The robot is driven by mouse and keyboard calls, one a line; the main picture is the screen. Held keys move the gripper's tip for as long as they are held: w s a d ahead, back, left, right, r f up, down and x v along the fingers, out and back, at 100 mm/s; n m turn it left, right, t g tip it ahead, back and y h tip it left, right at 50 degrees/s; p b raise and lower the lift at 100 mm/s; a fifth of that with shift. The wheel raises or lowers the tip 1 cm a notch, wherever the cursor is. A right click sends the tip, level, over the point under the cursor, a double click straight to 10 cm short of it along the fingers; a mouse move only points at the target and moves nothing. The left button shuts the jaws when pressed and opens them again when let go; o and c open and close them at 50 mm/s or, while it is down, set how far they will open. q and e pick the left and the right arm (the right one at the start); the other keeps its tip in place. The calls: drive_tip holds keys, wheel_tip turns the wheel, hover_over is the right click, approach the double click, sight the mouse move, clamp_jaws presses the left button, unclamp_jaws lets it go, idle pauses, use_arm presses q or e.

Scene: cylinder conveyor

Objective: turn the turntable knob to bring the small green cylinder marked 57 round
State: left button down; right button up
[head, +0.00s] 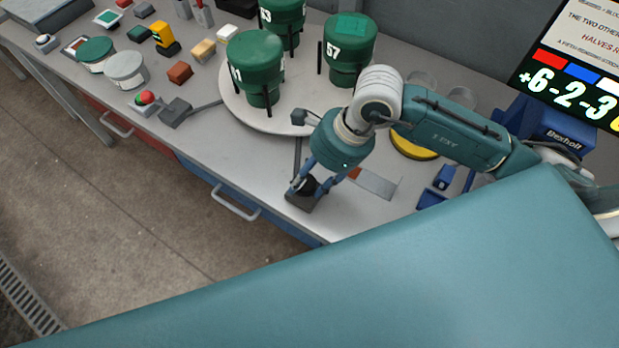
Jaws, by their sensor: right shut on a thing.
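The round pale turntable (236,104) is on the bench and carries several green cylinders. The one marked 57 (350,50) stands at its right side, with a lighter green square on top. Another cylinder (256,62), its number partly hidden, is at the front left, and one marked with a number ending in 3 (283,15) is at the back. My right gripper (318,188) points down at the bench's front edge, its fingers shut on a dark knob (303,187) on a small block, in front of the turntable. My left gripper is out of view.
A dark block (174,110) with a rod lies left of the turntable. White-and-green tubs (126,70), a red button (146,97) and small coloured blocks fill the left. Blue items (440,180) and a yellow disc (412,146) lie right. A sign (575,60) stands back right.

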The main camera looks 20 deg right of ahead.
sight(306, 182)
drive_tip(key=shift+w+a+r+m+t+b, duration=0.15)
drive_tip(key=shift+m+t+b, duration=0.3)
drive_tip(key=shift+m+b, duration=0.5)
drive_tip(key=shift+w+a+r+m+t+b, duration=0.1)
drive_tip(key=shift+m+t+b, duration=0.35)
drive_tip(key=shift+m+b, duration=0.45)
idle(0.3)
drive_tip(key=shift+s+m+t+h+b, duration=0.1)
drive_tip(key=shift+m+t+h+b, duration=0.25)
drive_tip(key=shift+m, duration=0.6)
drive_tip(key=shift+s+m+t+h+b, duration=0.15)
drive_tip(key=shift+m+h+b, duration=0.3)
drive_tip(key=shift+m, duration=0.45)
idle(1.8)
drive_tip(key=o, duration=0.9)
drive_tip(key=shift+w, duration=0.1)
drive_tip(key=shift+o, duration=1.3)
drive_tip(key=shift+f, duration=0.1)
drive_tip(key=shift+r, duration=0.3)
wheel_tip(306, 182, up, 9)
drive_tip(key=shift+r, duration=0.2)
